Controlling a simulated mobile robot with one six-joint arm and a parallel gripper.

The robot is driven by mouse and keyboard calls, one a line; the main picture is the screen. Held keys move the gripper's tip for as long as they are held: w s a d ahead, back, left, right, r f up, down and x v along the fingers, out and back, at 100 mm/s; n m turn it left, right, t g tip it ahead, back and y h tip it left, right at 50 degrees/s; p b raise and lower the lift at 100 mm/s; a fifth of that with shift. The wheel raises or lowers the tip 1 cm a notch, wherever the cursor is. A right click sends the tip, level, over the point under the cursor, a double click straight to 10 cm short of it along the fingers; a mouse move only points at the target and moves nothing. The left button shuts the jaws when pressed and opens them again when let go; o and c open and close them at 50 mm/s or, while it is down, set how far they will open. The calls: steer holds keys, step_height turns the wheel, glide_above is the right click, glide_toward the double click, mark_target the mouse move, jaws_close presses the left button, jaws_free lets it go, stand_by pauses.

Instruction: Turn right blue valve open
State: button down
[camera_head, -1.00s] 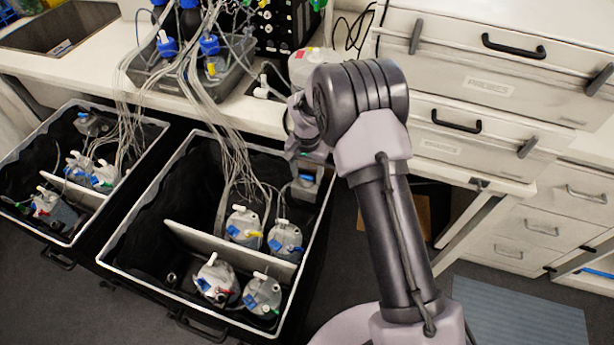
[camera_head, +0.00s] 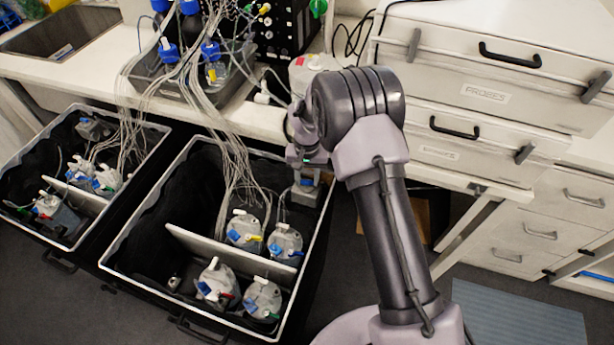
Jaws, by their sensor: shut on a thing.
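The right blue valve (camera_head: 306,182) sits on a grey block (camera_head: 305,195) at the back right inside the right black box (camera_head: 318,215). My gripper (camera_head: 308,172) comes down over the valve from above and is shut on it. The fingers are small here and partly hidden by my own wrist, so the valve's exact angle cannot be told.
Several grey bottles (camera_head: 242,228) with coloured valves stand in the right box around a white divider (camera_head: 215,246). A bundle of thin tubes (camera_head: 230,150) hangs from the bench into both boxes. White drawers (camera_head: 485,95) stand to the right.

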mark_target(307, 181)
steer(key=c, duration=0.9)
jaws_free()
step_height(307, 181, up, 17)
steer(key=p, duration=0.5)
steer(key=shift+r+p, duration=0.2)
steer(key=shift+p, duration=0.1)
